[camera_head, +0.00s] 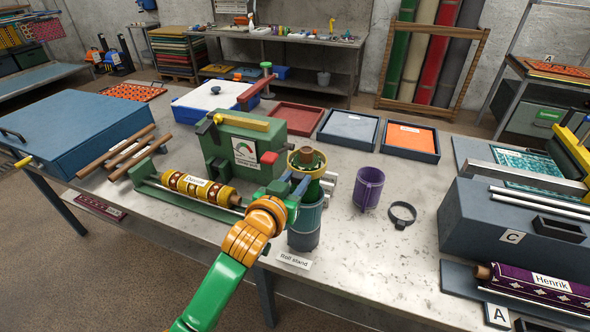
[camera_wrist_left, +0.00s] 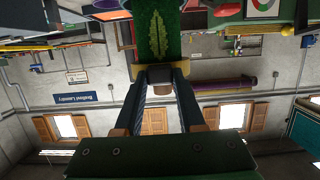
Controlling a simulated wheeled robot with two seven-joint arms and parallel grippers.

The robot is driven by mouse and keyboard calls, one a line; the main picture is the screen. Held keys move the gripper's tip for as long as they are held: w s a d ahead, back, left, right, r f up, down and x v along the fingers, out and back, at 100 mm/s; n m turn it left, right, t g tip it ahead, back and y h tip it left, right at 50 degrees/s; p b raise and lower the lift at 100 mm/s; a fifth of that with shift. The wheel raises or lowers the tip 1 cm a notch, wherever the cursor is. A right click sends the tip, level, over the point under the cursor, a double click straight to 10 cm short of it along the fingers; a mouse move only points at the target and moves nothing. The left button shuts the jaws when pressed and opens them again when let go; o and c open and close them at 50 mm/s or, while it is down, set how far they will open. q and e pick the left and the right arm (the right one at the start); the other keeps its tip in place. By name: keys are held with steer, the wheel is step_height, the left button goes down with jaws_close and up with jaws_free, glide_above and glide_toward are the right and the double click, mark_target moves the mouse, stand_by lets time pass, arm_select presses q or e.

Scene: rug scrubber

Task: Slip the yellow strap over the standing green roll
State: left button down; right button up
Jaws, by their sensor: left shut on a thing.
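The green roll (camera_head: 314,190) stands upright in the dark roll stand (camera_head: 304,220), its brown core showing at the top. The yellow strap (camera_head: 322,162) is a ring at the roll's upper end and appears to encircle it. My left gripper (camera_head: 298,185) is shut on the strap's near side. In the left wrist view, which is upside down, the leaf-patterned green roll (camera_wrist_left: 158,28) rises between the fingers (camera_wrist_left: 166,76), with yellow strap (camera_wrist_left: 136,66) showing beside it. The fingers partly hide the strap, so its exact height on the roll is unclear. My right gripper is out of view.
A green machine (camera_head: 225,140) and a yellow-patterned roll (camera_head: 200,188) on a green rack stand to the left. A purple cup (camera_head: 368,190) and a black ring (camera_head: 402,213) lie to the right. The tabletop in front of them is clear.

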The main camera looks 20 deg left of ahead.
arm_select(q)
step_height(320, 180, down, 8)
steer(key=b, duration=0.5)
steer(key=shift+s+r, duration=0.2)
steer(key=shift+s, duration=0.05)
steer(key=shift+c, duration=2.2)
jaws_free()
steer(key=shift+s, duration=0.1)
